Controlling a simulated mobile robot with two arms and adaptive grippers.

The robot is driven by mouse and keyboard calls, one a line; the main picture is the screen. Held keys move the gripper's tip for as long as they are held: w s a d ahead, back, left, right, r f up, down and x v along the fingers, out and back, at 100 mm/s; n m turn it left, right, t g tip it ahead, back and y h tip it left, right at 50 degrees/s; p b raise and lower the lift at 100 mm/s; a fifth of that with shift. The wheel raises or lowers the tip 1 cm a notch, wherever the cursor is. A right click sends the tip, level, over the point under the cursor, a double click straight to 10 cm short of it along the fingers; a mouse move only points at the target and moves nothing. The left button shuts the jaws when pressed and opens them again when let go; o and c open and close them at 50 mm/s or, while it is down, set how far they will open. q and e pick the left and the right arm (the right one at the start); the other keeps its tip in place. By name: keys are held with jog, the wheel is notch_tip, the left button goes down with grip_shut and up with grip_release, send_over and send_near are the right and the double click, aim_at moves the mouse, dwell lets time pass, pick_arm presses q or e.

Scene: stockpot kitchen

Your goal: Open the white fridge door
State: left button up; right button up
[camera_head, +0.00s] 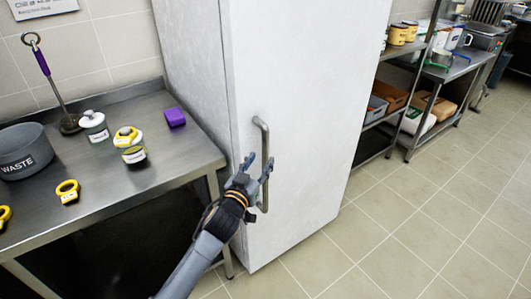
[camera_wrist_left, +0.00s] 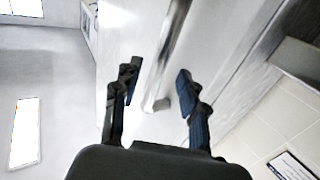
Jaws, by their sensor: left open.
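The white fridge (camera_head: 300,80) stands upright in the middle of the head view, and its door looks shut. Its vertical metal handle (camera_head: 263,140) is on the left part of the door front. My left gripper (camera_head: 259,167) is at the lower part of the handle. In the left wrist view its two fingers (camera_wrist_left: 157,85) are spread apart, with the handle (camera_wrist_left: 166,50) running between and beyond them. The fingers do not close on the handle, and I cannot tell whether they touch it. My right gripper is in neither view.
A steel table (camera_head: 110,190) left of the fridge holds a grey waste pot (camera_head: 24,152), jars, yellow rings and a purple block (camera_head: 175,117). Steel shelves (camera_head: 375,150) with containers stand to the right. The tiled floor (camera_head: 400,235) in front and right of the fridge is clear.

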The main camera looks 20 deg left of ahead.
aim_at(264, 156)
pick_arm(q)
jog(key=w, duration=0.5)
jog(key=shift+d, duration=0.2)
jog(key=shift+s, duration=0.1)
grip_shut()
jog(key=shift+f, duration=0.1)
